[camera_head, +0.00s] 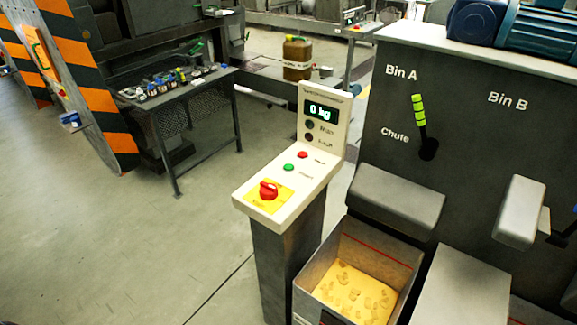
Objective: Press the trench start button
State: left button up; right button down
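A cream control panel (244,198) stands on a dark pedestal in the middle of the view. On its sloping top are a green button (289,167), a red button (302,155) and a red knob (268,190) on a yellow plate. The small labels beside the two buttons are too blurred to read surely. No label naming the trench is readable, so I cannot tell which button is the trench start. Neither of my grippers is in view.
A dark machine (470,120) marked Bin A, Bin B and Chute fills the right side. An open box (312,274) with yellowish material stands right of the pedestal. A dark table (200,88) with small items stands at the upper left. The floor (120,240) at the lower left is clear.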

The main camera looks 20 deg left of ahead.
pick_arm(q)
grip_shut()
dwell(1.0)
